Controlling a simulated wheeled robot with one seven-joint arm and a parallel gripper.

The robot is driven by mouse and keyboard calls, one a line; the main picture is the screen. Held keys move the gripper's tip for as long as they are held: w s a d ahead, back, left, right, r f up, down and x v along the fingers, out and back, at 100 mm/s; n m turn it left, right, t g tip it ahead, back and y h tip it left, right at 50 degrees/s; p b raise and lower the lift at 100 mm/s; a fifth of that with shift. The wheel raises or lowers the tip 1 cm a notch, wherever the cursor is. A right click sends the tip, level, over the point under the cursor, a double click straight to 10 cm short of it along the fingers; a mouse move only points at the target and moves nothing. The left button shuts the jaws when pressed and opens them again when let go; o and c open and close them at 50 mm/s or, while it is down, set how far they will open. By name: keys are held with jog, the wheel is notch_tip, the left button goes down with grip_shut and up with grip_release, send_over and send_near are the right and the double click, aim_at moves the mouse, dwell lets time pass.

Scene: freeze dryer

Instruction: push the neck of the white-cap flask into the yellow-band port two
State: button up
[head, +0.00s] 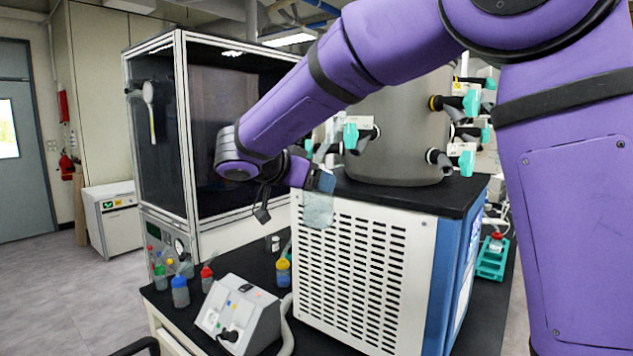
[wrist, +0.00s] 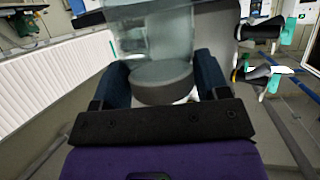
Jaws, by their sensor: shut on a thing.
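My gripper (head: 322,181) is shut on a clear flask (head: 318,209) in front of the grey drum, above the front edge of the white cabinet. In the wrist view the blue fingers of my gripper (wrist: 163,88) stand either side of the see-through flask (wrist: 150,38), with a grey round part between them. A white cap cannot be made out clearly. A port with a yellow band (head: 434,103) and a teal valve sits on the right of the drum, apart from the flask. A yellow-marked port also shows at the right of the wrist view (wrist: 235,75).
The grey drum (head: 395,150) carries several black ports with teal valves, one (head: 352,135) close to my gripper. A glass-fronted chamber (head: 160,130) stands left. Several small bottles, a grey instrument (head: 240,312) and a green rack (head: 493,257) are on the black bench.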

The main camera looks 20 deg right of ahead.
jog(key=shift+w+d+r, duration=0.4)
jog(key=shift+d+r, duration=0.2)
jog(key=shift+r, duration=0.05)
jog(key=shift+w+d+r, duration=0.4)
jog(key=shift+d+r, duration=0.2)
jog(key=shift+r, duration=0.1)
jog(key=shift+w+d+r, duration=0.4)
jog(key=shift+d+r, duration=0.2)
jog(key=shift+r, duration=0.05)
jog(key=shift+a+r, duration=0.15)
jog(key=shift+r, duration=0.05)
jog(key=shift+w+d+r, duration=0.4)
jog(key=shift+d+r, duration=0.3)
jog(key=shift+r, duration=0.1)
dwell(1.0)
jog(key=shift+w+d+r, duration=0.1)
jog(key=shift+r, duration=0.05)
jog(key=c, duration=0.4)
jog(key=shift+w+d+r, duration=0.15)
jog(key=shift+d+r, duration=0.15)
grip_shut()
jog(key=o, duration=1.6)
grip_release()
jog(key=shift+o, duration=0.5)
jog(key=shift+a, duration=0.1)
